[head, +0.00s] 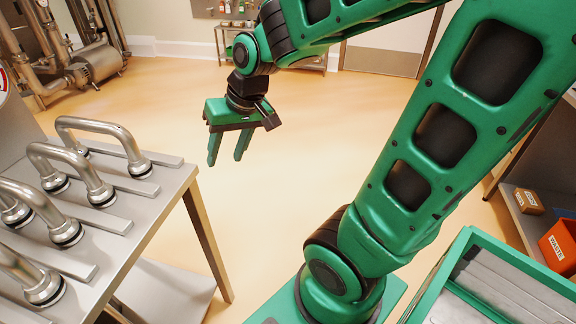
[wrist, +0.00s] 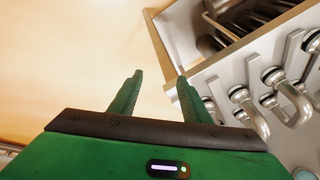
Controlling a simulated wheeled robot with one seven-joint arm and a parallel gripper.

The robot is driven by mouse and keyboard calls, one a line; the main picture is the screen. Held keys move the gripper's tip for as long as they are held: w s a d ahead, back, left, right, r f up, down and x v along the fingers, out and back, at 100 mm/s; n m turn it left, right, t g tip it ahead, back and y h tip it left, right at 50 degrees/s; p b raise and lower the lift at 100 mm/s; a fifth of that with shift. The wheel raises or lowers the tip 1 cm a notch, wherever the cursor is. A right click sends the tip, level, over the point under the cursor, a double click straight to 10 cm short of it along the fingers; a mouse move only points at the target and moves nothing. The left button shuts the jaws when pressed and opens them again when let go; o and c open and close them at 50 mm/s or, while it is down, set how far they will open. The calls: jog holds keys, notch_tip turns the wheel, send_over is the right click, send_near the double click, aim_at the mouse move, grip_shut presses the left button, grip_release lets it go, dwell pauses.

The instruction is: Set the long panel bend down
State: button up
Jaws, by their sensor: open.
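Several steel U-shaped pipe bends stand on a steel table (head: 175,205) at the left of the head view. The farthest bend (head: 105,126) has a wide span, with both dark-ringed ends down at the table top. A second bend (head: 70,153) stands nearer, and more are in front, partly cut off by the frame. I cannot tell for certain which one is the long panel bend. My gripper (head: 225,160) is open and empty, to the right of the table and apart from the bends. In the wrist view its fingers (wrist: 160,78) are spread, with bends (wrist: 290,99) off to the right.
The yellowish floor (head: 180,100) right of and beyond the table is clear. A green-rimmed tray (head: 436,275) is at the lower right. Pipework (head: 95,62) stands at the back left.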

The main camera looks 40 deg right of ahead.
jog(key=s+d+m+g+h, duration=0.1)
jog(key=s+d+m+g, duration=0.1)
jog(key=s+d, duration=0.4)
jog(key=s+d+m+g, duration=0.2)
jog(key=s+d, duration=0.4)
jog(key=s, duration=0.6)
jog(key=shift+f+h, duration=0.3)
jog(key=shift+h, duration=0.1)
